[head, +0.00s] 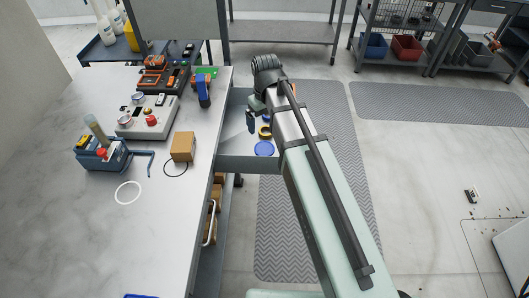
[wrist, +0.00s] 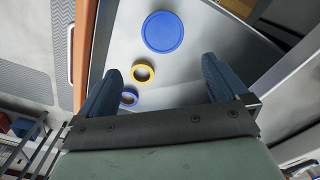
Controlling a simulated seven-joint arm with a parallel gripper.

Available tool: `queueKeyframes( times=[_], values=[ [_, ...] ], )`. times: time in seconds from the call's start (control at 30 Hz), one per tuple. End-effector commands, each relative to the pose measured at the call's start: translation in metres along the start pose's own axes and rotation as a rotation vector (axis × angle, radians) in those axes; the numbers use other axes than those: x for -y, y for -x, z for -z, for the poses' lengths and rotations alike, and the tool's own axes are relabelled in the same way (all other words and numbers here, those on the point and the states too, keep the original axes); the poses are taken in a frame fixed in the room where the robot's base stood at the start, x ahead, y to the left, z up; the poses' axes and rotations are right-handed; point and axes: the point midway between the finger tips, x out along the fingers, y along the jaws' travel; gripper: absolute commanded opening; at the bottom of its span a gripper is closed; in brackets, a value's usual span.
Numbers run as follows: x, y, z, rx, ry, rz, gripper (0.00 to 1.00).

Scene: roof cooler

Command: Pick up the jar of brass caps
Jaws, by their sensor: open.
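No jar with brass caps in it can be clearly made out in either view. A round blue disc (head: 264,148) lies in the open grey drawer (head: 236,143); it also shows in the wrist view (wrist: 163,32). I cannot tell whether it is a flat lid or the top of a jar. My gripper (wrist: 160,65) is open and empty above the drawer, its dark blue fingers spread apart. The blue disc is beyond the fingertips in the wrist view. In the head view my arm partly hides the drawer and most of my gripper; one finger shows (head: 251,121).
A yellow ring (wrist: 143,71) and a smaller blue ring (wrist: 129,96) lie in the drawer, the blue one close to the left finger in the picture. The drawer walls surround them. The workbench (head: 75,225) on the left holds a cardboard box (head: 183,147) and several devices.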

Motion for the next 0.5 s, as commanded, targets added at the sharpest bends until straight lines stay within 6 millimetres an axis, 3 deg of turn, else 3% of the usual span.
queueKeyframes(
  times=[0.27, 0.5],
  values=[
    [0.001, -0.003, -0.004, 0.019, 0.169, 0.008, 1.00],
    [0.002, -0.030, -0.005, 0.020, 0.173, 0.009, 1.00]
  ],
)
